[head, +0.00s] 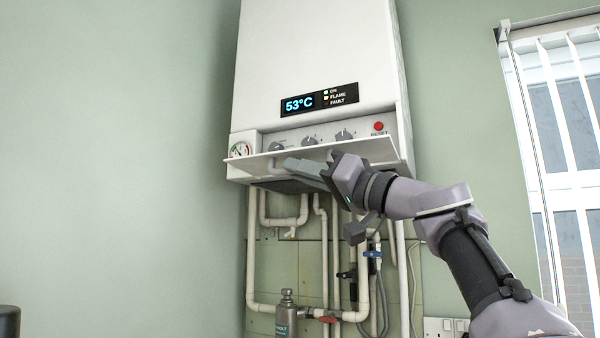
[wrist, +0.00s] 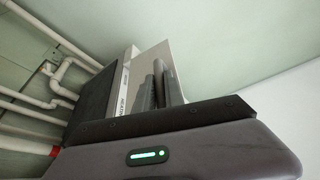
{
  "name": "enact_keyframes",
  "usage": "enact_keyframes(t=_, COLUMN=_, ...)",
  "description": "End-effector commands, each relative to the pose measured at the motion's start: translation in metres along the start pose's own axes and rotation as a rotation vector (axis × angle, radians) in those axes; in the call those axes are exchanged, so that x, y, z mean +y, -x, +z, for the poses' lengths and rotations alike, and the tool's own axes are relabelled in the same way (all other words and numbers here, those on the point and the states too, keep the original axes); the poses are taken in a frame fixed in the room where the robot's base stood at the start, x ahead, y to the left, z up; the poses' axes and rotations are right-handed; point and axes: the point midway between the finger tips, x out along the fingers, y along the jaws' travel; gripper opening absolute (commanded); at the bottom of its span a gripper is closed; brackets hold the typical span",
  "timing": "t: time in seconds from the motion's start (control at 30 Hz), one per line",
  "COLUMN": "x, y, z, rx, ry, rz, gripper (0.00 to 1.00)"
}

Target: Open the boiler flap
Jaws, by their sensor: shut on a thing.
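The white boiler (head: 315,60) hangs on the wall in the head view. Its flap (head: 245,163) is folded down and sticks out from the lower front, roughly level, with the control knobs behind it uncovered. My gripper (head: 288,166) reaches in from the right and is shut on the flap, at its middle. The exact grip point is hidden by the fingers.
White pipes (head: 251,240) with valves run below the boiler. A window with blinds (head: 560,120) is at right.

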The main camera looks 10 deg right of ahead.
Motion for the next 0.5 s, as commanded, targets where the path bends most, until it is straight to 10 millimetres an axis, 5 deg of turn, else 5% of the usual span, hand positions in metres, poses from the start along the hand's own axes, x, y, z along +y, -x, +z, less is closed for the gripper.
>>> enact_keyframes(t=0.43, x=0.0018, y=0.0002, z=0.0009, rx=-0.001, ry=-0.002, rz=0.002, gripper=0.0)
enact_keyframes(t=0.47, x=0.0018, y=0.0002, z=0.0009, rx=-0.001, ry=-0.002, rz=0.002, gripper=0.17)
enact_keyframes(t=0.5, x=0.0018, y=0.0002, z=0.0009, rx=-0.001, ry=-0.002, rz=0.002, gripper=0.22)
